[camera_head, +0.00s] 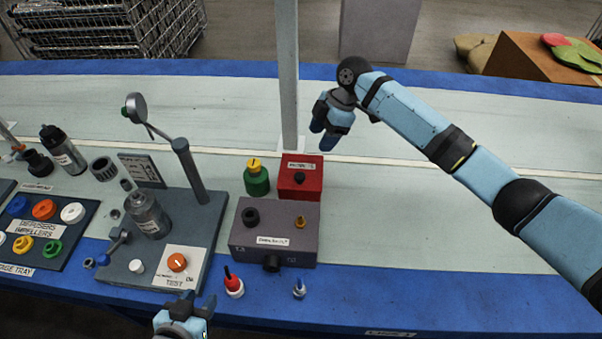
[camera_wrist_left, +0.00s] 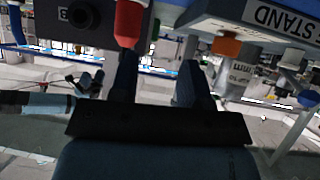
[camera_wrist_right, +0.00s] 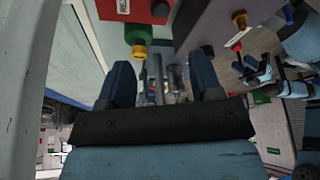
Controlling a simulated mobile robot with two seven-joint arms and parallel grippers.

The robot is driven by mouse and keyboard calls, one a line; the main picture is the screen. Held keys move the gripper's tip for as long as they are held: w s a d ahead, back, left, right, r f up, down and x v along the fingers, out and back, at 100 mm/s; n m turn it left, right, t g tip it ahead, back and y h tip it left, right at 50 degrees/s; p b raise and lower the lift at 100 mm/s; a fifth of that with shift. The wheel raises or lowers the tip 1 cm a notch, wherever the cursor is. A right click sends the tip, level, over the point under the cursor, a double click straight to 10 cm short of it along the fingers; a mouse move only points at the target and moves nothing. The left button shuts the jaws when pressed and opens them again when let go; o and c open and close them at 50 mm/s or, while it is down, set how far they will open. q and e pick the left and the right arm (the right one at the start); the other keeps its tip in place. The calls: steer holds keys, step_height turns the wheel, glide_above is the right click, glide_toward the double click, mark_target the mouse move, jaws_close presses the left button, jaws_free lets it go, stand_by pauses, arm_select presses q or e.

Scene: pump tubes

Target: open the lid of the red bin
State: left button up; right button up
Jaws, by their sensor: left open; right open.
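The red bin (camera_head: 312,180) is a small red box with a white label and a black knob (camera_head: 299,178), standing behind the grey box. Its lid looks shut. Its red side also shows at the top of the right wrist view (camera_wrist_right: 118,12). My right gripper (camera_head: 328,128) is open and empty, above and behind the bin, slightly to its right, and apart from it. It also shows in the right wrist view (camera_wrist_right: 163,85). My left gripper (camera_head: 187,302) is open and empty at the table's front edge, far from the bin. It also shows in the left wrist view (camera_wrist_left: 157,80).
A green jar with a yellow cap (camera_head: 256,180) stands left of the bin. A grey box (camera_head: 272,240) is in front. A grey post (camera_head: 288,80) rises behind it. A test stand (camera_head: 208,215) and tray (camera_head: 75,235) lie left. The table's right side is clear beneath my right arm.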

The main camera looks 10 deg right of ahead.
mark_target(300, 175)
steer(key=b+x, duration=0.2)
steer(key=x, duration=1.1)
steer(key=shift+s+f, duration=0.1)
steer(key=shift+f, duration=0.15)
arm_select(q)
steer(key=shift+d+f, duration=0.15)
steer(key=shift+d, duration=0.15)
